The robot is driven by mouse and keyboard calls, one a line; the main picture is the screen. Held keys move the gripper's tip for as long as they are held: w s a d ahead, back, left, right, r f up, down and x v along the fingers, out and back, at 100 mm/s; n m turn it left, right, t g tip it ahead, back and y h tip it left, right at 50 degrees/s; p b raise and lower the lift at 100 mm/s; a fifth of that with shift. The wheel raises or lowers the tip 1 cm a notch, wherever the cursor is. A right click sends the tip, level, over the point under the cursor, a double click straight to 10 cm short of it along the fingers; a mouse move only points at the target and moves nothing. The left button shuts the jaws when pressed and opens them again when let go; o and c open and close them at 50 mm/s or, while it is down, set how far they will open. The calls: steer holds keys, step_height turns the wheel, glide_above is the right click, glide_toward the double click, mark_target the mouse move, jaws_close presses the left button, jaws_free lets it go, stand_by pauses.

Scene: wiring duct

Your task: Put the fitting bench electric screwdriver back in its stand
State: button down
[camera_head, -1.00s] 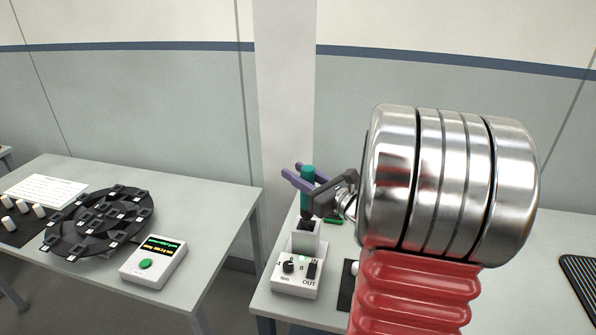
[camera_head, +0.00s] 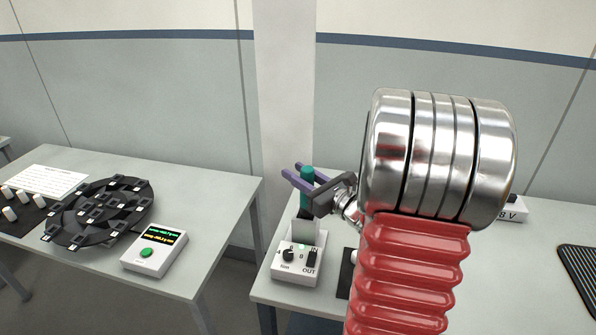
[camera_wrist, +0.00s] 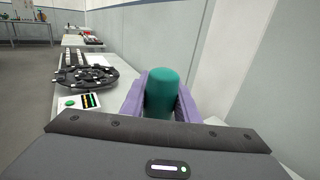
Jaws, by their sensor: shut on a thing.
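The electric screwdriver (camera_head: 307,178) has a teal body and stands about upright above its stand. My gripper (camera_head: 304,186) has purple fingers that are shut on the screwdriver's upper body. The wrist view also shows the teal screwdriver (camera_wrist: 161,90) between the two purple fingers. The stand (camera_head: 302,233) is a pale upright holder on a white box with a dial, and the screwdriver's lower end is at its top. I cannot tell how deep the tip sits in it. The stand is hidden in the wrist view.
The left table carries a black round carousel (camera_head: 100,213), a white display box (camera_head: 155,251) with a green button and a paper sheet (camera_head: 45,181). On the right table are a white box marked V (camera_head: 510,210) and a black ribbed mat (camera_head: 580,276). A pale wall column (camera_head: 285,110) stands behind.

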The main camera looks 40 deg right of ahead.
steer(key=shift+f, duration=1.55)
steer(key=c, duration=1.3)
jaws_free()
steer(key=shift+s, duration=0.15)
steer(key=shift+s+d, duration=0.2)
steer(key=shift+s, duration=3.2)
steer(key=shift+s+d, duration=0.2)
steer(key=shift+s, duration=3.2)
